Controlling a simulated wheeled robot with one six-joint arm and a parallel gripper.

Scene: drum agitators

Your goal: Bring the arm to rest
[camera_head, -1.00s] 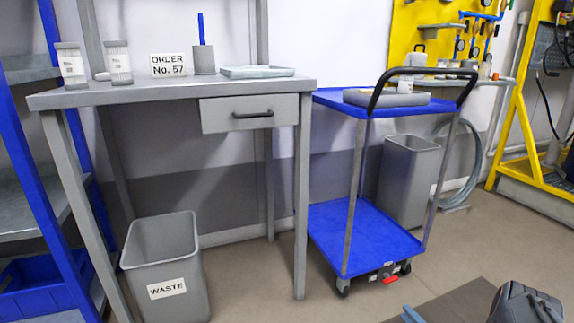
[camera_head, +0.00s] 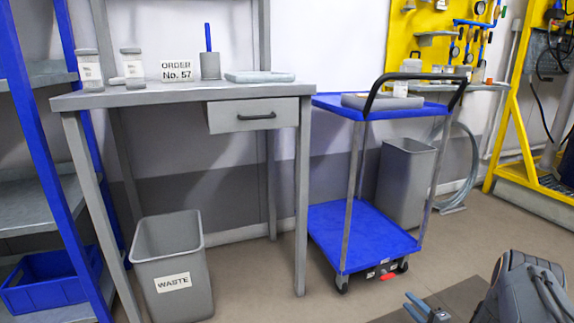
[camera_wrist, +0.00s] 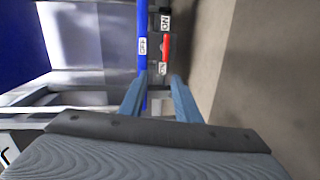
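My gripper (camera_head: 413,303) shows low in the head view, right of centre, with its two blue fingers above the floor in front of the blue cart. In the wrist view its fingers (camera_wrist: 156,82) stand apart with nothing held between them. My arm (camera_head: 528,290) fills the lower right corner of the head view, folded close to the camera. The gripper touches nothing that I can see.
The blue cart (camera_head: 355,236) stands ahead, with a grey tray and a small container on top. A grey table (camera_head: 180,93) with jars stands left of it. A waste bin (camera_head: 172,262) is on the floor below. A yellow frame (camera_head: 520,95) stands right.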

